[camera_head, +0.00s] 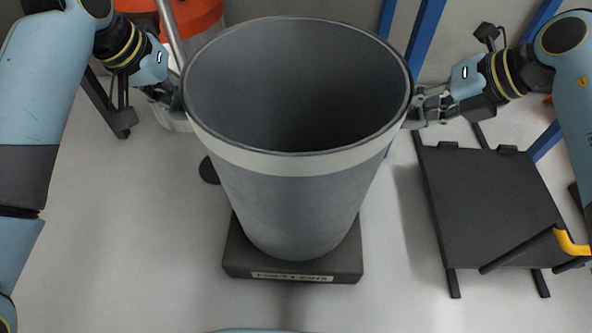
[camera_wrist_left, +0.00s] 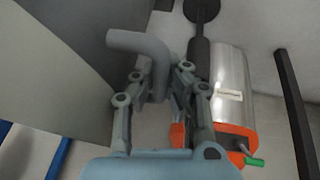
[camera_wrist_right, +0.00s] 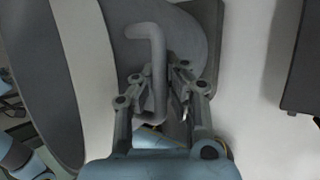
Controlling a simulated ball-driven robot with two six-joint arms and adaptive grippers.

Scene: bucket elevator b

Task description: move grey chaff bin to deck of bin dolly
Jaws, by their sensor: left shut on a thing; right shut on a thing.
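The grey chaff bin (camera_head: 285,205) is a large, empty, open-topped tapered tub with a pale band below its rim. It is upright over a dark low block (camera_head: 240,258) with a label on its front; I cannot tell whether it touches the block. My left gripper (camera_head: 176,98) is shut on a bin handle (camera_wrist_left: 150,62) at the bin's left side. My right gripper (camera_head: 415,108) is shut on the other handle (camera_wrist_right: 155,70) at its right side. The bin dolly (camera_head: 490,195), with a flat black deck, stands to the right of the bin, its deck bare.
A yellow-ended bar (camera_head: 570,243) lies over the dolly's near right corner. Blue posts (camera_head: 425,35) stand behind the bin. An orange and silver machine (camera_wrist_left: 222,95) is behind at left. The floor (camera_head: 130,250) is clear at front left.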

